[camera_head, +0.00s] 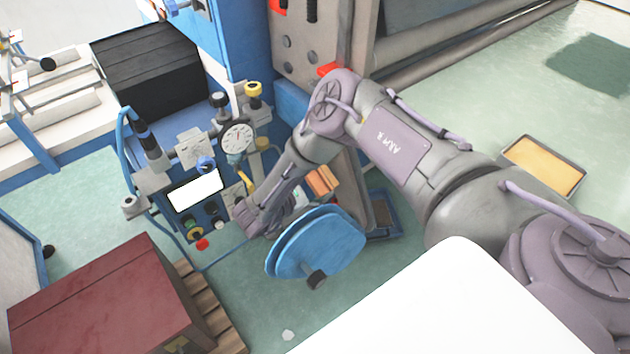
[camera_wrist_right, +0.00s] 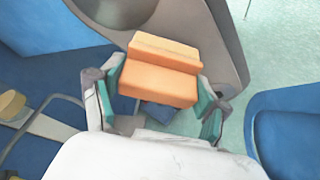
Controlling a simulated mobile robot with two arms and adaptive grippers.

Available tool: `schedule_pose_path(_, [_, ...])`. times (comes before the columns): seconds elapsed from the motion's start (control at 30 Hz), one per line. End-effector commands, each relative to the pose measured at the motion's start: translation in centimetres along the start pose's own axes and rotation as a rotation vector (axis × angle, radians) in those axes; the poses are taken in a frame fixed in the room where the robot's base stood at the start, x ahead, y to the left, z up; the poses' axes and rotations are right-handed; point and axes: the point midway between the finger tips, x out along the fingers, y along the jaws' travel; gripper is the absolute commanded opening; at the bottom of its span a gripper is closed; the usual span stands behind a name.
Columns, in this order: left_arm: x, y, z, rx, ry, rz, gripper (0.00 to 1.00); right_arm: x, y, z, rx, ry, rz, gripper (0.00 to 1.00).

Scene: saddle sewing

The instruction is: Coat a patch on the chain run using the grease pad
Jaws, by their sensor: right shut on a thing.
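An orange block, which looks like the grease pad (camera_wrist_right: 160,82), sits between the teal-lined fingers of my right gripper (camera_wrist_right: 160,98) in the right wrist view. The gripper is shut on it. In the head view the orange pad (camera_head: 322,181) shows beside my right wrist, just above the blue wheel. A grey plate (camera_wrist_right: 222,45) stands close behind the pad; I cannot tell if they touch. I cannot make out the chain run in either view. My left gripper is not in view.
A blue wheel (camera_head: 325,240) stands just below the pad. A control panel with a dial gauge (camera_head: 238,137) is left of my right wrist. A dark red box (camera_head: 105,300) sits on a pallet at lower left. A yellow tray (camera_head: 545,165) lies on the floor at right.

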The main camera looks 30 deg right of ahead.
Motion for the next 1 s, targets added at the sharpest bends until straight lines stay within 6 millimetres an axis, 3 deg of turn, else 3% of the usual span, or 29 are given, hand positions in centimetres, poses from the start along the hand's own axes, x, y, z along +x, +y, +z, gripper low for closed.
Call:
schedule_pose_path(0.23, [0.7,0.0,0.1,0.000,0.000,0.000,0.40,0.6,-2.0,-1.2,-0.002,0.000,0.000,0.47])
schedule_pose_path(1.0, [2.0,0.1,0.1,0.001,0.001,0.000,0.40,1.8,-5.9,-3.1,0.000,-0.001,-0.001,0.47])
